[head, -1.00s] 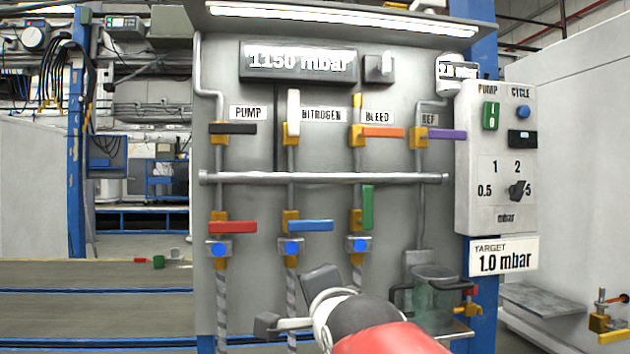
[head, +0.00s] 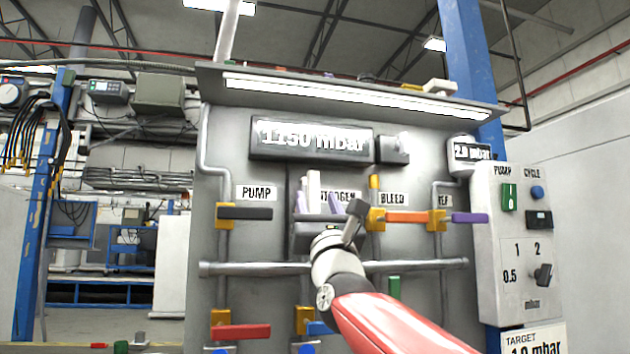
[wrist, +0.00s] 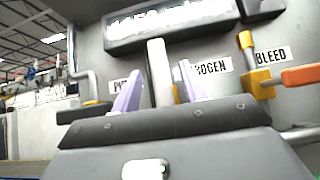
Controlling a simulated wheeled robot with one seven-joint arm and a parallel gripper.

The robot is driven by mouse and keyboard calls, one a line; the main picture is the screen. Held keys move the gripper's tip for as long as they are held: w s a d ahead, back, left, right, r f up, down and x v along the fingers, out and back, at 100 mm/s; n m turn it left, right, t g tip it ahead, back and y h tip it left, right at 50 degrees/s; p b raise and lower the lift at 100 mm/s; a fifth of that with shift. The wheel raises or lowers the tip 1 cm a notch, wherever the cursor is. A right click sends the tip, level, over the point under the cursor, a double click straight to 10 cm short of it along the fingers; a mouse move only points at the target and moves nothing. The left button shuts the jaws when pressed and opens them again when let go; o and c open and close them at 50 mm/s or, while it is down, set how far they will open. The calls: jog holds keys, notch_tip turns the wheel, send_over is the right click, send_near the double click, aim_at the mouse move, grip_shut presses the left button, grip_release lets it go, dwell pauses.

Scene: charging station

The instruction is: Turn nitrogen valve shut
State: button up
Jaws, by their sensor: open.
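The nitrogen valve's white handle (head: 314,188) stands upright on the panel, beside the partly covered NITROGEN label (head: 338,196). My gripper (head: 318,204) is in front of it with its pale fingers apart. In the wrist view the white handle (wrist: 158,72) rises between the two open fingers of my gripper (wrist: 159,88), and a strip of yellow shows beside it. Whether either finger touches the handle I cannot tell. The valve body is mostly hidden behind my gripper.
The black pump handle (head: 245,213) lies level to the left. The orange bleed handle (head: 408,217) and purple handle (head: 468,218) lie level to the right. A horizontal pipe (head: 425,264) runs below. The display (head: 310,139) above reads 1150 mbar.

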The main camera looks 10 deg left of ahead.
aim_at(314, 195)
jog(key=p+x, duration=0.2)
jog(key=x, duration=0.2)
jog(key=shift+c, duration=0.3)
grip_shut()
